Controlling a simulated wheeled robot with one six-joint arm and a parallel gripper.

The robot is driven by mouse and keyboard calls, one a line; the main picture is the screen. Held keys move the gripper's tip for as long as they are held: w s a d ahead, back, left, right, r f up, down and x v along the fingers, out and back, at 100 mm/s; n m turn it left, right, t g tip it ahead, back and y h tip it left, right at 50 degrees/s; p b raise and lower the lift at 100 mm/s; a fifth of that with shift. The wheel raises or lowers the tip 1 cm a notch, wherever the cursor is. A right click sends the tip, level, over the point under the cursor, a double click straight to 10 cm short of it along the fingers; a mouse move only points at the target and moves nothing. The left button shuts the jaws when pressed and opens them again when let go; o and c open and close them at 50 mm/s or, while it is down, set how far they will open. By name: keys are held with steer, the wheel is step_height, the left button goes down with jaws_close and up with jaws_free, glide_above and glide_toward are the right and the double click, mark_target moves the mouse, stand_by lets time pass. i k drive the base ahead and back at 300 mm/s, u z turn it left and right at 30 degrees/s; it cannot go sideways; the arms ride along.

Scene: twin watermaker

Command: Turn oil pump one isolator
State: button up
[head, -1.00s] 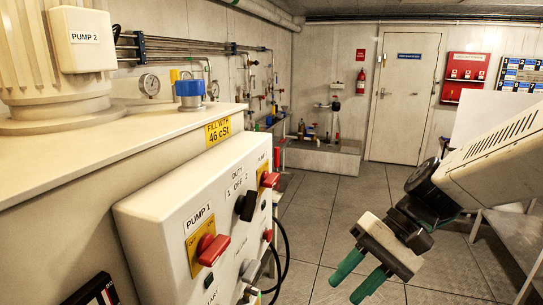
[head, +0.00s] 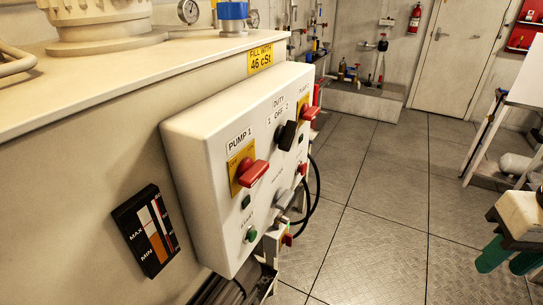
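The pump 1 isolator (head: 252,173) is a red rotary handle on a yellow plate, below the label PUMP 1, on the left part of a white control box (head: 195,150). My gripper (head: 507,262) is at the right edge of the head view, with green fingers pointing down-left. The fingers are apart with nothing seen between them. It is well to the right of the control box and touches nothing. Part of the gripper is cut off by the frame edge.
A black duty switch (head: 286,135) and a second red handle (head: 309,113) sit further right on the box. A black level gauge (head: 146,232) is on the tank side at left. Black cables (head: 315,190) hang by the box. The tiled floor (head: 390,200) between box and gripper is clear.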

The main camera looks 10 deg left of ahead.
mark_target(249, 172)
steer(key=z, duration=0.85)
steer(key=k, duration=1.15)
steer(key=u, duration=0.3)
steer(key=i, duration=0.5)
steer(key=u, duration=0.05)
